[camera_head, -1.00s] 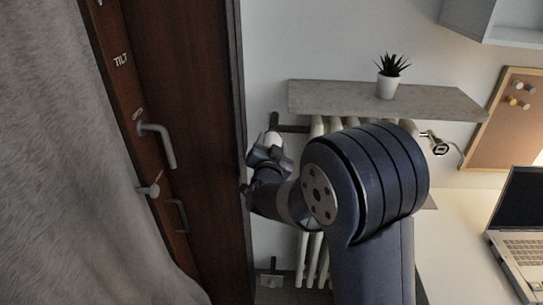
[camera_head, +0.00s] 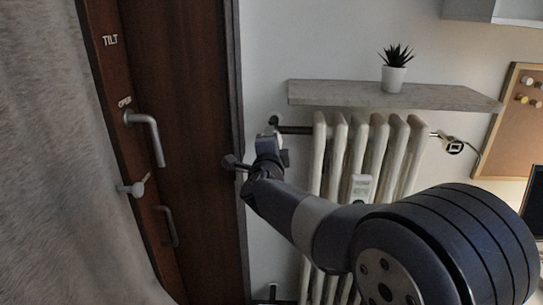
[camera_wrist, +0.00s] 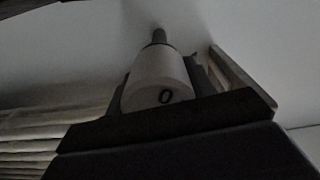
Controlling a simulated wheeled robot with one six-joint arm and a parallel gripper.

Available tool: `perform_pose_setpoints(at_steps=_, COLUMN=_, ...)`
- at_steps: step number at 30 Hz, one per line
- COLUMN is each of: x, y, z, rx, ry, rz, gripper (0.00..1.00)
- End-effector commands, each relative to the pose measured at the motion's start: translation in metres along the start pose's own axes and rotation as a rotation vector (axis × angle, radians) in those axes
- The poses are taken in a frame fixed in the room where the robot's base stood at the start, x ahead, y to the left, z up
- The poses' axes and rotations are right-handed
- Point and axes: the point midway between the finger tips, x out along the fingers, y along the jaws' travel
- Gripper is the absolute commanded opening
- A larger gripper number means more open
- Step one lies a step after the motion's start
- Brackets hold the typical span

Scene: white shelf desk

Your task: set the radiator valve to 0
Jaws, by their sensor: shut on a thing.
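The radiator valve (camera_wrist: 158,78) is a white cylinder-shaped knob in the wrist view, with a dark pipe stub behind it. The white ribbed radiator (camera_head: 338,150) stands to the right of the gripper.
A grey shelf (camera_head: 340,94) with a potted plant (camera_head: 394,78) is above the radiator. A brown door (camera_head: 185,100) with a lever handle (camera_head: 150,135) is close on the left. A grey curtain (camera_head: 50,180) hangs at far left, and a corkboard (camera_head: 505,130) at right.

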Motion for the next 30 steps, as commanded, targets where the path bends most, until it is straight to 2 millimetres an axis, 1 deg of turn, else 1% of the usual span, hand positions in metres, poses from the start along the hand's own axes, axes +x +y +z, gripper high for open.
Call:
perform_pose_setpoints(at_steps=1, x=-0.0002, y=0.0052, z=0.0005, rx=0.045, ry=0.000, rz=-0.001, gripper=0.29)
perform_pose_setpoints(at_steps=21, x=0.0001, y=0.0068, z=0.0013, rx=0.681, ry=0.000, rz=0.000, gripper=0.29)
perform_pose_setpoints(at_steps=30, x=0.0000, y=0.0065, z=0.0017, rx=0.927, ry=0.001, rz=0.000, gripper=0.29)
